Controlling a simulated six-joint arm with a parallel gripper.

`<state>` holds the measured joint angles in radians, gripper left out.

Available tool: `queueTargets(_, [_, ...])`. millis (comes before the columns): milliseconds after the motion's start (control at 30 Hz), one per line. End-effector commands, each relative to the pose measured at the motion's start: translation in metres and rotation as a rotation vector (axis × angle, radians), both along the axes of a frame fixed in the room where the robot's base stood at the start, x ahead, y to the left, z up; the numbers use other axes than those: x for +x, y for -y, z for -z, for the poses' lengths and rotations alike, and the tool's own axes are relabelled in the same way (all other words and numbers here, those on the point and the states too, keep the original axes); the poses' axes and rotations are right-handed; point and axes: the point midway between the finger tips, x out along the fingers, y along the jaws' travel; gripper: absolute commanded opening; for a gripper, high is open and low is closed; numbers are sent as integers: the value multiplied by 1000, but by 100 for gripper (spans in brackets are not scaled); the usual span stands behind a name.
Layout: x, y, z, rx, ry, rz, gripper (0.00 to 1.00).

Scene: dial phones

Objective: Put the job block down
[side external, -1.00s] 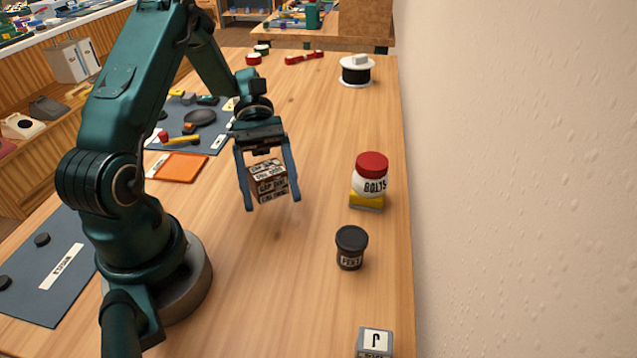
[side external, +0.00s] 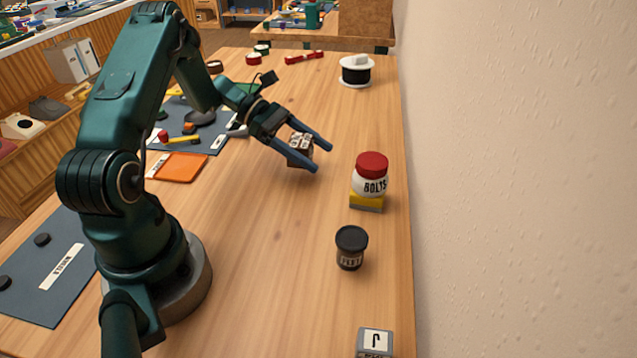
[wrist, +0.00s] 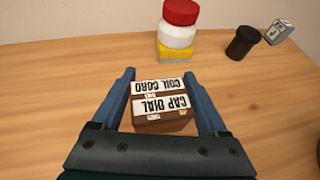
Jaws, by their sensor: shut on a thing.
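The job block (side external: 301,142) is a small brown block with white labels. In the wrist view the job block (wrist: 160,106) sits between the two blue fingers, its labels reading "COIL CORD" and "CAP DIAL". My gripper (side external: 317,158) is shut on it, with a finger along each side. The fingers are tilted and reach out to the right over the wooden bench (side external: 262,250). The block appears to be held off the bench; its exact height I cannot tell. In the wrist view my gripper (wrist: 165,73) points toward the bolts jar.
A red-lidded bolts jar (side external: 370,178) stands on a yellow block (side external: 367,203) by the wall. The bench's middle is clear.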

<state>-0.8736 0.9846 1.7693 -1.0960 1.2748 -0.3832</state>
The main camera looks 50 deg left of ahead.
Motion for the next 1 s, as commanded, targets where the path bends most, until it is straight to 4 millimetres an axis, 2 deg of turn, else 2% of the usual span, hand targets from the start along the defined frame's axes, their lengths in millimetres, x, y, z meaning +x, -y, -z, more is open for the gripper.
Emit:
queueTargets(100, [0, 1, 17, -4, -3, 1, 19])
queueTargets(200, [0, 1, 26, -1, -2, 1, 19])
queueTargets(600, [0, 1, 30, 0, 0, 2, 19])
queueTargets(633, [0, 0, 30, 0, 0, 2, 88])
queueTargets(667, [0, 1, 30, 0, 0, 2, 99])
queueTargets(1000, [-1, -3, 26, 2, 2, 0, 100])
